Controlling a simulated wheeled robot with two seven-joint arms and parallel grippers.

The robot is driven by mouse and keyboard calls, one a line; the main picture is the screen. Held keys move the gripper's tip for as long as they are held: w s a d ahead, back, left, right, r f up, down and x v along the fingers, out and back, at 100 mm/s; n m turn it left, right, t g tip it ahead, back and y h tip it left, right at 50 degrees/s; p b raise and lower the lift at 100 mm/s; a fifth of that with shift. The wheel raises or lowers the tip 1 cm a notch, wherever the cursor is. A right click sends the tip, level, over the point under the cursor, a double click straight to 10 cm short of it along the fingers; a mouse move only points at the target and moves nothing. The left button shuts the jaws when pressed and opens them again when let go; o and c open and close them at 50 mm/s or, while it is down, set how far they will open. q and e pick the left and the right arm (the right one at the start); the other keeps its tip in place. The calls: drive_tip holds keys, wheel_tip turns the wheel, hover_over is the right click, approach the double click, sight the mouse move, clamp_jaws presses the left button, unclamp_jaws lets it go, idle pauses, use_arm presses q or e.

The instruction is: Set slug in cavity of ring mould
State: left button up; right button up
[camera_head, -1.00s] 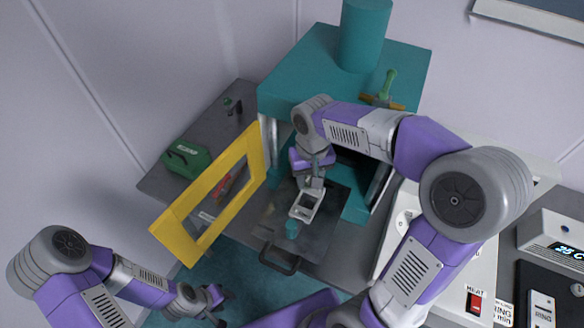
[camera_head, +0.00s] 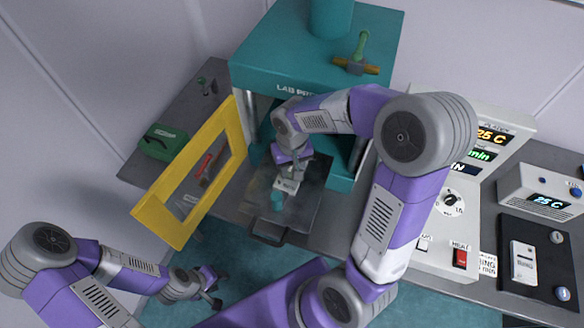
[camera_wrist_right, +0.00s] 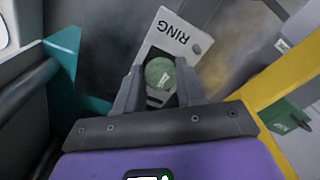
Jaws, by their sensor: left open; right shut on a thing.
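The slug (camera_wrist_right: 160,74) is a round green piece between the two grey fingers of my right gripper (camera_wrist_right: 159,84), which is shut on it. The ring mould (camera_wrist_right: 176,40) is a pale plate marked RING, under and beyond the slug in the wrist view. The slug overlaps the mould in that view; I cannot tell whether it touches it or sits in the cavity, which is hidden. In the head view the mould (camera_head: 288,186) lies on the press tray, with my right gripper over it. My left gripper (camera_head: 215,286) is open and empty at lower left.
The teal press (camera_head: 310,62) stands behind the tray (camera_head: 306,207), with its yellow door (camera_head: 165,226) swung open to the left. A short teal cylinder (camera_head: 278,197) shows at the mould's front side. A green box (camera_head: 163,142) lies at left. The control panel (camera_head: 447,238) stands at right.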

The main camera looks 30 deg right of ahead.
drive_tip(key=shift+s+a+f, duration=0.1)
drive_tip(key=shift+s+f, duration=0.05)
drive_tip(key=shift+f, duration=0.2)
drive_tip(key=shift+s+f+b, duration=0.4)
drive_tip(key=shift+f+b, duration=0.2)
drive_tip(key=o, duration=1)
drive_tip(key=shift+w+r+p, duration=0.1)
drive_tip(key=shift+r+p, duration=0.3)
drive_tip(key=shift+r, duration=0.05)
drive_tip(key=r, duration=0.1)
drive_tip(key=w+r, duration=0.1)
drive_tip(key=shift+w+r+p, duration=0.15)
drive_tip(key=shift+r+p, duration=0.2)
drive_tip(key=shift+p, duration=0.05)
drive_tip(key=r, duration=0.5)
drive_tip(key=r+p, duration=0.1)
drive_tip(key=r, duration=0.4)
drive_tip(key=shift+s, duration=0.2)
